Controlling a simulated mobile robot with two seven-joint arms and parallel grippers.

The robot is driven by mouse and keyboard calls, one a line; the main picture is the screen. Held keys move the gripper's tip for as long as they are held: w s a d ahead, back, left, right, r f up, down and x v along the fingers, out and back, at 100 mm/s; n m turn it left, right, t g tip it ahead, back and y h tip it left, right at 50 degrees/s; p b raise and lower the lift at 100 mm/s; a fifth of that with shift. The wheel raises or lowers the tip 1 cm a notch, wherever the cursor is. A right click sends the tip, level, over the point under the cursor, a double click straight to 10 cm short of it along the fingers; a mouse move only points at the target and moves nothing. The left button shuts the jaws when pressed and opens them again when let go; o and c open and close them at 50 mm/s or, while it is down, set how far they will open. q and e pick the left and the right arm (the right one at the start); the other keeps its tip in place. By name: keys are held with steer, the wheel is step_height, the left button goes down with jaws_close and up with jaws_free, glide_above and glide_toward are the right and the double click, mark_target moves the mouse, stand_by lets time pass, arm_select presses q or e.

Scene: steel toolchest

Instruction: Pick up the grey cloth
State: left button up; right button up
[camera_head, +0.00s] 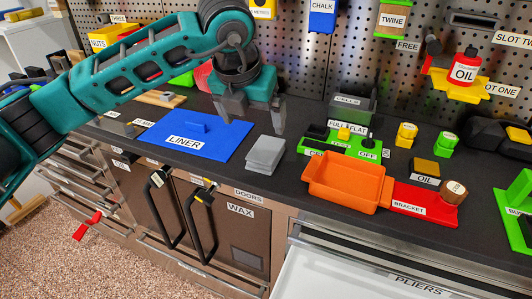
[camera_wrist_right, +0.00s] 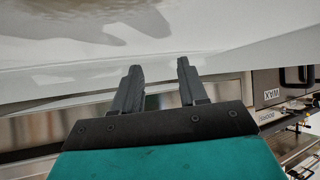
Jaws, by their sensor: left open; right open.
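The grey cloth (camera_head: 265,154) lies as a small folded stack on the dark worktop, near its front edge and to the right of the blue liner. My left gripper (camera_head: 252,122) hangs above and a little behind the cloth, its fingers apart and pointing down. Nothing shows between its fingers, and it looks clear of the cloth. My right gripper (camera_wrist_right: 158,82) shows only in the right wrist view, open and empty, in front of a pale surface. The cloth is not seen in that view.
The blue liner (camera_head: 190,143) lies left of the cloth. An orange tray (camera_head: 345,187) and a green board (camera_head: 345,146) stand to its right. The open pliers drawer (camera_head: 340,270) juts out below. Black handles (camera_head: 163,205) stick out from the cabinet doors.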

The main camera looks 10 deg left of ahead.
mark_target(264, 151)
arm_select(q)
steer(key=x, duration=0.6)
steer(key=p+x, duration=0.1)
steer(key=x, duration=0.4)
steer(key=shift+d+f, duration=0.25)
steer(key=shift+f, duration=0.2)
steer(key=shift+c, duration=0.4)
steer(key=c, duration=1)
steer(key=shift+r, duration=0.15)
step_height(264, 151, up, 20)
steer(key=shift+f, duration=0.1)
steer(key=o, duration=0.5)
steer(key=shift+f, duration=0.1)
steer(key=c, duration=0.4)
